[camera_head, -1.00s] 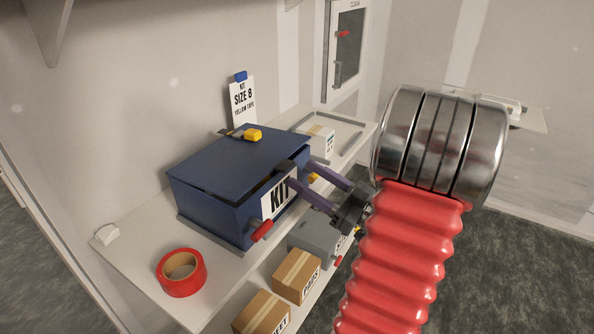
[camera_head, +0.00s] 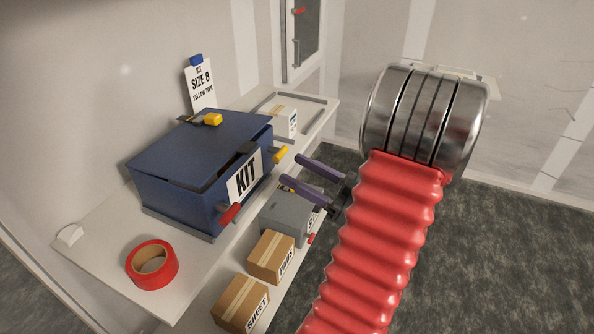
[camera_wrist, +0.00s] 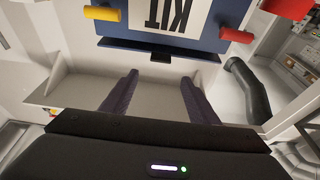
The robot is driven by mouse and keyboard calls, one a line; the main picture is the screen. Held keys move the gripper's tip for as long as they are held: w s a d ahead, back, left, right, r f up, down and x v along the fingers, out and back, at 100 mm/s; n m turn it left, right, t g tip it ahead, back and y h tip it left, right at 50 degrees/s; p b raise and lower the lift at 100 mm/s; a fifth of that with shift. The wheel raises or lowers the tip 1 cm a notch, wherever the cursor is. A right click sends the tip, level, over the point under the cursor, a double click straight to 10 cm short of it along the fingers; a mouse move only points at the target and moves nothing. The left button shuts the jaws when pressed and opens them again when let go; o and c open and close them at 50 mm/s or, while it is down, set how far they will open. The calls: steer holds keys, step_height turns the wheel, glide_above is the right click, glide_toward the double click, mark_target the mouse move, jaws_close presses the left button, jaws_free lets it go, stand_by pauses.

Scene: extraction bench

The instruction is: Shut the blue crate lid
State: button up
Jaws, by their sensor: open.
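The blue crate (camera_head: 175,205) stands on a white shelf, with a KIT label on its front. Its blue lid (camera_head: 195,145) lies over the top, with a narrow dark gap under its near edge. A black tab (camera_head: 247,149) sits at the lid's front edge. My gripper (camera_head: 291,168) is open and empty, in front of the crate and apart from it. In the wrist view, the fingers (camera_wrist: 159,76) point towards the crate front (camera_wrist: 225,45), whose KIT label appears upside down. A red peg (camera_head: 229,214) and a yellow peg (camera_head: 280,155) stick out of the front.
A red tape roll (camera_head: 152,263) lies on the shelf (camera_head: 95,265) left of the crate. A SIZE 8 YELLOW TAPE card (camera_head: 201,88) stands behind it. A grey box (camera_head: 284,218) and cardboard boxes (camera_head: 270,257) sit lower. Open floor lies to the right.

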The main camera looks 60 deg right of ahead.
steer(key=shift+w+a+r, duration=0.1)
steer(key=shift+a+r, duration=0.05)
steer(key=shift+r, duration=0.4)
steer(key=shift+c, duration=1.4)
steer(key=r+n, duration=0.1)
steer(key=r, duration=0.1)
steer(key=a+r+n+g+y, duration=0.1)
steer(key=r+n, duration=0.1)
steer(key=r, duration=0.1)
steer(key=w+a+r+n+g+y, duration=0.1)
steer(key=r, duration=0.1)
steer(key=shift+w+r, duration=0.1)
steer(key=shift+r, duration=0.25)
steer(key=c, duration=0.8)
steer(key=r+g, duration=0.2)
steer(key=r, duration=0.1)
steer(key=r+g+h, duration=0.1)
steer(key=shift+w+a+r, duration=0.2)
steer(key=shift+w+a, duration=0.1)
steer(key=shift+a, duration=0.1)
jaws_close()
steer(key=d+m+g+h, duration=0.1)
steer(key=m, duration=0.1)
steer(key=d+m+h, duration=0.1)
steer(key=m, duration=0.1)
steer(key=shift+s+d+g, duration=0.15)
steer(key=shift+d+g, duration=0.15)
steer(key=shift+g, duration=0.1)
